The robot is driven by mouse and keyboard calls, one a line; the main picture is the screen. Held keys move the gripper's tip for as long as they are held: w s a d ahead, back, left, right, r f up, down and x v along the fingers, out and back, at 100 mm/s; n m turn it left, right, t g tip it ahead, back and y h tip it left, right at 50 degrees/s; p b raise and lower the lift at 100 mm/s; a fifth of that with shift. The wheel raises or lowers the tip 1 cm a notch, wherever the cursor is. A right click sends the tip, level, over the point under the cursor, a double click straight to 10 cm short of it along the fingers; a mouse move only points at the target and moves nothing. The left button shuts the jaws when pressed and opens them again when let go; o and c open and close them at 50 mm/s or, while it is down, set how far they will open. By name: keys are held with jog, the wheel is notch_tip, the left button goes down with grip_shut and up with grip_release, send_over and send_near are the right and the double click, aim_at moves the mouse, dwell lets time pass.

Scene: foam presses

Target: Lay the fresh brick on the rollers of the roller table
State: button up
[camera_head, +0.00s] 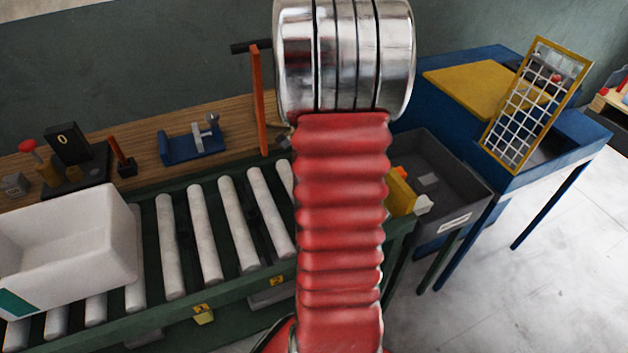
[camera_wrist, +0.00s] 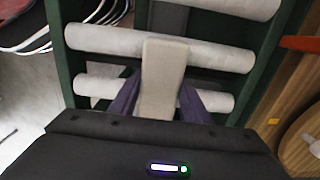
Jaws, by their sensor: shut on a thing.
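The fresh brick (camera_wrist: 163,65), a pale beige block, shows in the wrist view between the dark fingers of my gripper (camera_wrist: 159,92). My gripper is shut on it. The brick lies across the view of the white rollers (camera_wrist: 105,40) of the roller table; whether it touches them I cannot tell. In the head view the roller table (camera_head: 238,304) has a green frame and a row of white rollers (camera_head: 204,235). My red-sleeved arm covers its right part there, and hides my gripper and the brick.
A white bin (camera_head: 70,250) sits on the rollers at the left. A grey bin (camera_head: 455,185) with several items stands right of the roller table. A blue press table (camera_head: 580,130) with a raised mesh guard (camera_head: 535,105) is farther right. A wooden bench (camera_head: 230,125) with tools runs behind.

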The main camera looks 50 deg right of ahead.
jog(key=o, duration=1.3)
notch_tip(320, 180, up, 12)
jog(key=shift+r, duration=0.1)
dwell(0.5)
